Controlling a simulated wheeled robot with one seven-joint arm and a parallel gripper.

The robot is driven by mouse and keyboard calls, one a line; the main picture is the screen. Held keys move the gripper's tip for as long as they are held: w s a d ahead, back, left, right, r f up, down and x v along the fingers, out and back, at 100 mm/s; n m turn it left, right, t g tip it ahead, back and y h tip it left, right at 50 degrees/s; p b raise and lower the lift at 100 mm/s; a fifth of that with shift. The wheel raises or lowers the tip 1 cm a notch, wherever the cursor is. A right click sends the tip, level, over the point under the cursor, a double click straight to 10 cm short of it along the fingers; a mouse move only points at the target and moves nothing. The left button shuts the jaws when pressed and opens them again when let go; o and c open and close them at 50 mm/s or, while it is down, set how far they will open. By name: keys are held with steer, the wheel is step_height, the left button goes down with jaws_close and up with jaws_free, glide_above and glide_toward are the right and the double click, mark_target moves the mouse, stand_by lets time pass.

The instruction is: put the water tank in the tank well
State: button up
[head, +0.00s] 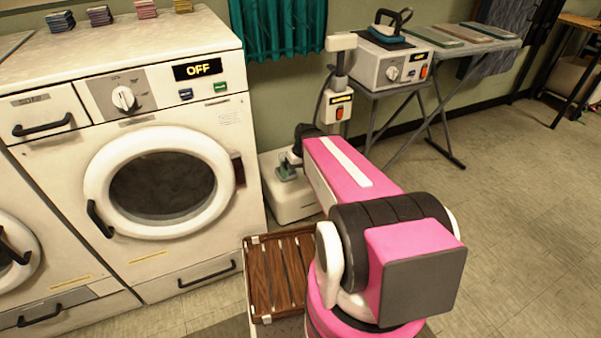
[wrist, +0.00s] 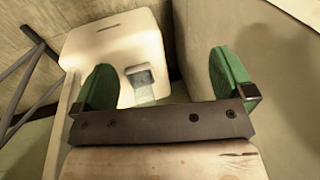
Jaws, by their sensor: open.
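My gripper (wrist: 164,80) is open in the wrist view, with its two green fingers spread and nothing between them. In the head view my gripper (head: 286,170) is small and partly hidden by my pink arm, above a cream floor unit (head: 292,203) beside the washer. In the wrist view the cream unit (wrist: 112,50) lies beyond the fingers. It has a dark slot near its far end and a small grey-blue recessed patch (wrist: 141,80) between the fingers. I cannot tell whether this patch is the water tank or the tank well. No separate tank is clearly visible.
A white washer (head: 165,150) reading OFF stands left of the unit. A post with a switch box (head: 336,105) rises behind it. A steam station (head: 390,65) with an iron sits by the ironing board (head: 462,40). A wooden slatted crate (head: 262,275) is in front. Floor at right is clear.

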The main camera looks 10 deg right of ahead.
steer(key=shift+s+d+r+m+h, duration=0.2)
steer(key=shift+s+r+m+h, duration=0.4)
steer(key=shift+s+r, duration=0.3)
steer(key=shift+s+d+r+m+h, duration=0.15)
steer(key=shift+s+r+m+h, duration=0.5)
steer(key=shift+s, duration=0.45)
